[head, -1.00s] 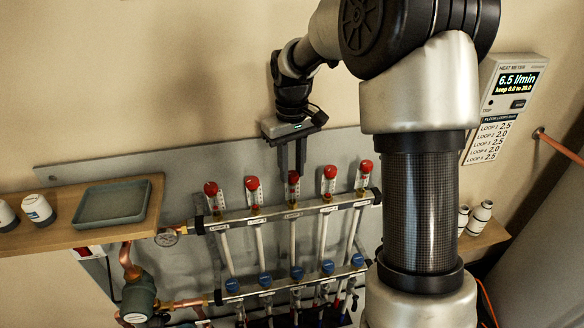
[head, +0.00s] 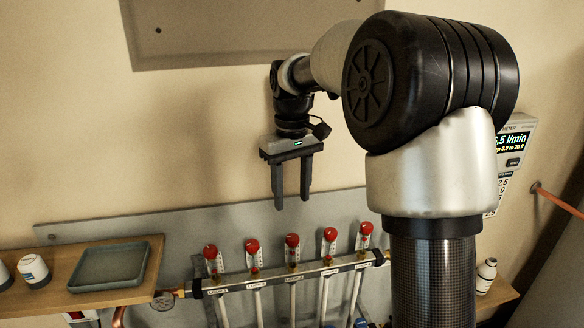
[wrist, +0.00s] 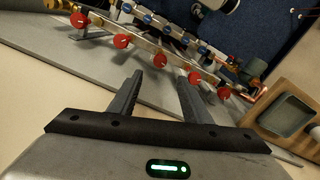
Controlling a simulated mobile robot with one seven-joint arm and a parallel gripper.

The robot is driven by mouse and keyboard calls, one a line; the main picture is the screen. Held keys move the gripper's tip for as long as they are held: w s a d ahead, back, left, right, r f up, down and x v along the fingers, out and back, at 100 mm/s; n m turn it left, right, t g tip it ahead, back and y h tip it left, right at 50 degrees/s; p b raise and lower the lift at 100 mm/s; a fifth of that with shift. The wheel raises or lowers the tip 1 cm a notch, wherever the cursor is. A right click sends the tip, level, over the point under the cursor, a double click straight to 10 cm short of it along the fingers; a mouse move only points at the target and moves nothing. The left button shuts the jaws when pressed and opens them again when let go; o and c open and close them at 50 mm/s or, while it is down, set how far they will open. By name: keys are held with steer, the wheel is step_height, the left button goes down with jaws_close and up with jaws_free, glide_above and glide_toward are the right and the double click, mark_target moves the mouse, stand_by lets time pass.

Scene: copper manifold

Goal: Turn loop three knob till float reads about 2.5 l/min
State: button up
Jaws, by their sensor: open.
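The loop three knob (head: 292,240) is the middle of several red knobs on top of the flow gauges along the upper manifold bar (head: 290,277). It also shows in the wrist view (wrist: 158,61). Its clear float tube (head: 292,256) stands just below it; the float reading is too small to read. My gripper (head: 292,203) is open and empty, pointing down above the middle knob, with a visible gap. In the wrist view its two fingers (wrist: 160,85) are apart with nothing between them.
Neighbouring red knobs (head: 252,246) (head: 330,234) sit close on both sides. A wooden shelf (head: 75,297) with a grey tray (head: 110,266) and a white jar (head: 33,270) is at left. The heat meter (head: 513,145) at right is partly hidden by my arm.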

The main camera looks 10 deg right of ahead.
step_height(320, 180, up, 6)
steer(key=shift+p, duration=0.35)
steer(key=shift+r, duration=0.1)
steer(key=s+r+m+t+p, duration=0.1)
steer(key=s+r, duration=0.2)
steer(key=s, duration=0.3)
steer(key=s+r+t+p, duration=0.1)
steer(key=s+r+p, duration=0.15)
steer(key=s, duration=0.35)
steer(key=s+f+m+t+p, duration=0.2)
steer(key=s+t, duration=0.1)
steer(key=s, duration=1)
steer(key=shift+s+f+m+t, duration=0.3)
steer(key=shift+m, duration=0.1)
